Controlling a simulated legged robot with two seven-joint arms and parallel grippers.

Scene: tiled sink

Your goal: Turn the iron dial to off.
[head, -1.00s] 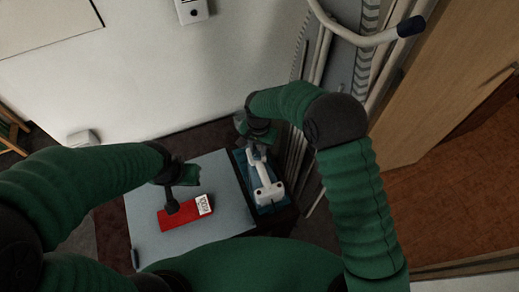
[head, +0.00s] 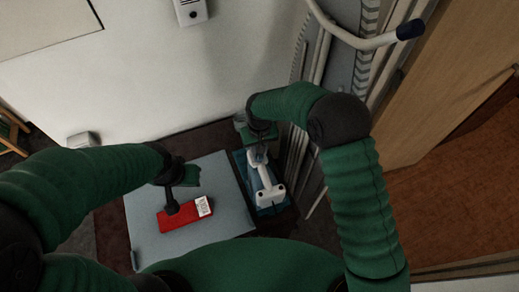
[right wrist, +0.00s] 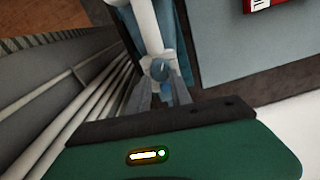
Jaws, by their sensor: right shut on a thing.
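The white iron (head: 270,192) lies on a blue-teal surface to the right of the grey board; it also shows in the right wrist view (right wrist: 148,22). Its small blue-grey round dial (right wrist: 159,69) faces the right wrist camera. My right gripper (head: 259,155) is at the far end of the iron. In the right wrist view its two grey fingers (right wrist: 166,88) stand on either side of the dial area, shut on the dial. My left gripper (head: 173,205) is over a red box with a white label; its fingertips are too dark to read.
The red box (head: 190,214) lies on the grey board (head: 222,178), left of the iron. White pipes (head: 296,165) run close along the right of the iron. A pale wall (head: 150,70) stands behind, and a wooden door (head: 440,95) at the right.

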